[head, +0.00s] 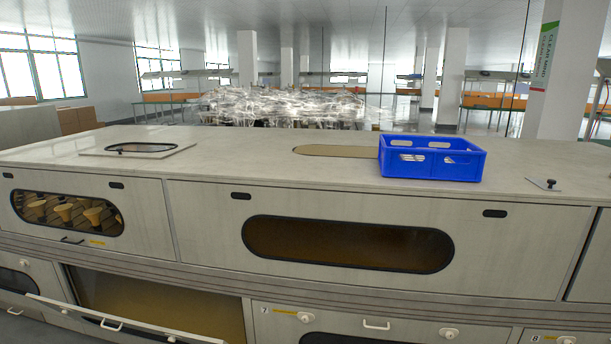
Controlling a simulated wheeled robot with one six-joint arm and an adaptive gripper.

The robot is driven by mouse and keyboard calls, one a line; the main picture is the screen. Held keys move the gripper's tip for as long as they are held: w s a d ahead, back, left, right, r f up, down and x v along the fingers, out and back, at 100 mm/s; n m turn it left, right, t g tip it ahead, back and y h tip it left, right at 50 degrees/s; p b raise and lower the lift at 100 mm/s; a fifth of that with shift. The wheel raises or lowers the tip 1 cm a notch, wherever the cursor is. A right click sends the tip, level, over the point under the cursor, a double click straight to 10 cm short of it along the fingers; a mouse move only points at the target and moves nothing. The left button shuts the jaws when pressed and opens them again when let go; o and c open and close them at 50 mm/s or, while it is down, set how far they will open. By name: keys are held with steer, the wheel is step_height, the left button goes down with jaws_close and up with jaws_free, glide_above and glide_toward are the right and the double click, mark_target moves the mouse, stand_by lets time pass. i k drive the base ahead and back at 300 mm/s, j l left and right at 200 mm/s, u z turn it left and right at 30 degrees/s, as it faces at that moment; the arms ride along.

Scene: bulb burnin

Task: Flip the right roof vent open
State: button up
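The cabinet's pale roof (240,160) spans the view. At its right end a small light plate with a dark knob (545,184) lies flat on the roof; it may be the right roof vent, but I cannot tell for sure. Left of it, a tan oval area (335,151) is set in the roof, its right end hidden behind a blue crate. At the far left a square panel with a dark-rimmed oval (141,149) lies on the roof. My gripper is not in view.
The blue crate (430,160) stands on the roof between the tan oval and the knobbed plate. A lower front flap (130,325) is tilted outward at lower left. Bulbs (66,212) show behind the left front window. The roof's middle left is clear.

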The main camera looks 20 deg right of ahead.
mark_target(543, 180)
steer(key=z, duration=1.45)
